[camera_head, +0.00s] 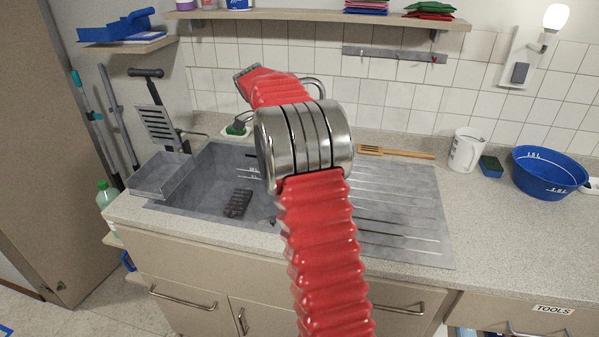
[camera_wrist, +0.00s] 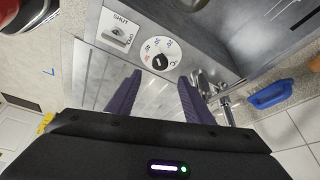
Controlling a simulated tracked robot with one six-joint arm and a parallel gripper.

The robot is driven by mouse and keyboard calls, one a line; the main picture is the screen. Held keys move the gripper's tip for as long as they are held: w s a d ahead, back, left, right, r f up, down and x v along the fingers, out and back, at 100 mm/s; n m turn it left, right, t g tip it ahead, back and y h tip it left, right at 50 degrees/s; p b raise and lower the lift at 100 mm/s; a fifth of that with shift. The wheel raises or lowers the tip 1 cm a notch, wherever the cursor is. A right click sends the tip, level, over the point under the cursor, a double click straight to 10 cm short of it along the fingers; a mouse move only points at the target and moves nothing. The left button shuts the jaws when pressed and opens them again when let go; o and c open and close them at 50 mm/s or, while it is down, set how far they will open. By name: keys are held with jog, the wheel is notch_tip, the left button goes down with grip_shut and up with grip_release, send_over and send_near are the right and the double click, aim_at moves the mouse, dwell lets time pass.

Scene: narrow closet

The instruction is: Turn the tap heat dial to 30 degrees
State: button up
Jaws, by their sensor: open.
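The heat dial (camera_wrist: 160,50) shows in the wrist view as a round white face with small degree marks, some red and some blue, and a "°C" mark. A black knob (camera_wrist: 160,62) sits on it; the setting it points to is too small to read surely. My gripper (camera_wrist: 159,76) has two purple ribbed fingers, apart and empty, reaching toward the dial with the knob between and just beyond their tips. I see no contact. In the head view my red arm covers the middle of the sink, and I cannot make out the dial or my gripper there.
Beside the dial is a plate with a SHUT/OPEN lever (camera_wrist: 117,38). Metal pipework (camera_wrist: 226,108) is close to the right finger, with a blue object (camera_wrist: 270,95) beyond. The head view shows the sink (camera_head: 205,160), a white jug (camera_head: 466,150) and a blue basin (camera_head: 548,172).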

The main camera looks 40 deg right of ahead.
jog(key=v, duration=0.3)
jog(key=shift+a+r, duration=0.1)
jog(key=shift+r, duration=0.25)
jog(key=shift+a, duration=0.1)
dwell(0.3)
